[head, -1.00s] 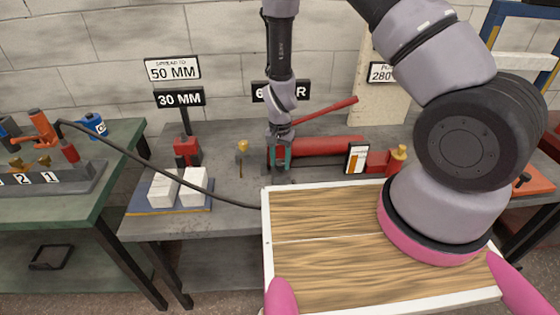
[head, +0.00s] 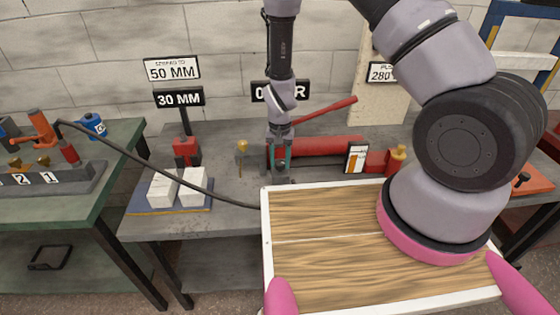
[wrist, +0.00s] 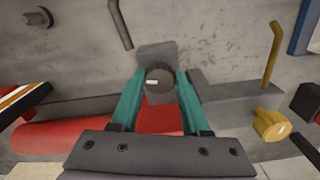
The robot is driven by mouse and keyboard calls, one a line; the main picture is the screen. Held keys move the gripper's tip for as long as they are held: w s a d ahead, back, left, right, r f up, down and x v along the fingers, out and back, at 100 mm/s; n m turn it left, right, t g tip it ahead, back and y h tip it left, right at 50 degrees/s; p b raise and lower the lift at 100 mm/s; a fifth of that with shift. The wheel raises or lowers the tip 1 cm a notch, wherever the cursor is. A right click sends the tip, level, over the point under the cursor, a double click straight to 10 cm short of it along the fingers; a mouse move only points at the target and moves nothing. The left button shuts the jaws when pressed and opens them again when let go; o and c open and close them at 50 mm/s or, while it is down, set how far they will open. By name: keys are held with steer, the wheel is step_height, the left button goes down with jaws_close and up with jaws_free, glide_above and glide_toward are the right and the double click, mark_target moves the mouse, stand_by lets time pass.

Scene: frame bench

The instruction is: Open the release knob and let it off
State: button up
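The release knob (wrist: 159,80) is a dark round knob with a white mark, on a grey block (wrist: 157,54), in the wrist view. My gripper (wrist: 161,76) has its two teal fingers on either side of the knob, with their tips close against its sides; it looks shut on it. In the head view my gripper (head: 279,160) reaches down at the left end of the red cylinder (head: 325,146), and the knob is hard to make out there. A dark sign (head: 280,91) behind my arm shows a 0 at its left; my arm covers its middle.
A red lever (head: 327,110) slants up behind the cylinder. White blocks (head: 178,187) lie at left. A black hose (head: 150,158) crosses the bench. A white-rimmed wooden tray (head: 266,240) is in front.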

steer(key=o, duration=0.4)
step_height(320, 180, up, 11)
steer(key=shift+f, duration=0.1)
stand_by(0.3)
steer(key=shift+w, duration=0.1)
step_height(320, 180, up, 11)
steer(key=t+y, duration=0.1)
glide_above(280, 163)
steer(key=w+d, duration=0.2)
steer(key=d, duration=0.1)
steer(key=s+d+r+t+y, duration=0.1)
steer(key=d+r, duration=0.2)
steer(key=r, duration=0.4)
steer(key=s+d+r+t+y, duration=0.1)
steer(key=s+d+r, duration=0.15)
steer(key=r, duration=0.55)
steer(key=s+d+r+t, duration=0.1)
steer(key=s+d+r, duration=0.2)
steer(key=s+r, duration=0.1)
steer(key=s+d+r+m+t, duration=0.1)
steer(key=s+d+r, duration=0.2)
steer(key=s+r, duration=0.2)
steer(key=s+d+r+t+h, duration=0.1)
steer(key=s+d+r+t, duration=0.1)
steer(key=s+d+r, duration=0.1)
steer(key=shift+v, duration=1.55)
